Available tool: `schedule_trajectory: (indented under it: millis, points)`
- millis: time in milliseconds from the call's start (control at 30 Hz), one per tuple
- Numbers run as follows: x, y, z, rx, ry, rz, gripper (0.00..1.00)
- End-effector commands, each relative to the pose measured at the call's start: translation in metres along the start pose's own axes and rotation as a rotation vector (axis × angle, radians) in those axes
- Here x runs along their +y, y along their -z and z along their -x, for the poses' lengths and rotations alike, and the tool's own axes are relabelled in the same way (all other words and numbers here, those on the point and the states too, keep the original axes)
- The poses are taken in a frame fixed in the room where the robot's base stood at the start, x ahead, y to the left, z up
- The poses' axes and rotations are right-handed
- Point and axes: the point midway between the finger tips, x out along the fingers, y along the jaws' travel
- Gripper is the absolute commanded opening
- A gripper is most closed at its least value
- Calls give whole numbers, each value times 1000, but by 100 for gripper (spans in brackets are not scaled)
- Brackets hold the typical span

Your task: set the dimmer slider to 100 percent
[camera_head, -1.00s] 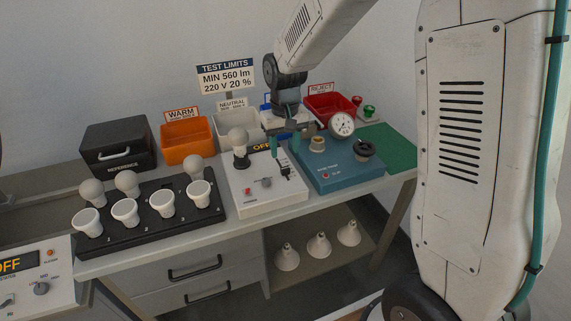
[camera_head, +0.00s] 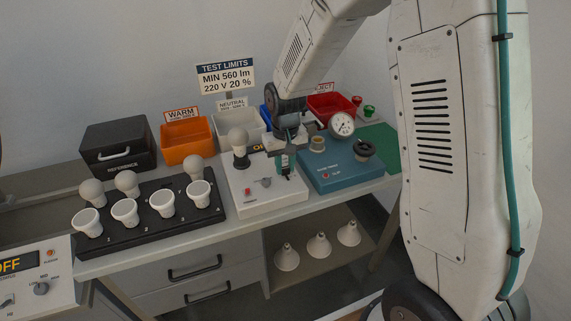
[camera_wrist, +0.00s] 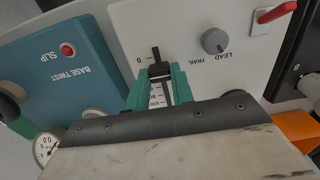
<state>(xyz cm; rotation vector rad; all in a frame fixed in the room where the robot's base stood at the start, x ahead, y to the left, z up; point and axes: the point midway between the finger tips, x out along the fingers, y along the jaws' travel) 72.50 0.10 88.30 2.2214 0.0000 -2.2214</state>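The dimmer slider's black knob (camera_wrist: 159,70) sits in a slot on a white control panel (camera_wrist: 195,20) in the wrist view, close to the end marked 0. Printed scale figures run down the slot towards my gripper, and the lower ones are partly hidden. My gripper's teal fingers (camera_wrist: 160,82) stand on either side of the knob, with little or no gap at the tips. Whether they press on it I cannot tell. In the head view my gripper (camera_head: 285,163) is low over the right part of the white panel (camera_head: 262,200) and hides most of the slider.
A grey LEAD/TRAIL knob (camera_wrist: 215,41) and a red lever (camera_wrist: 277,12) are on the same panel. A blue base twist box (camera_head: 335,172) stands close on the right. A bulb (camera_head: 238,140) stands at the panel's back left, and a black bulb rack (camera_head: 150,232) lies left.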

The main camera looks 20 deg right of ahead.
Motion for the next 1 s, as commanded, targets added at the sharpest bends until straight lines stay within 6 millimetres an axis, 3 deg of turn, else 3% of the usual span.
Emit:
schedule_trajectory:
  millis: [133, 400, 767, 800, 833, 867, 1000]
  points:
    - [0, 10, 0, 0, 0, 0, 0]
    - [0, 62, 0, 1, 0, 0, 0]
    - [0, 71, 2, 7, 0, 0, 0]
    - [0, 71, 2, 8, 0, 0, 32]
    - [0, 71, 2, 7, 0, 0, 40]
    - [0, 70, 2, 7, 0, 0, 45]
    - [0, 70, 1, 4, 0, -1, 45]
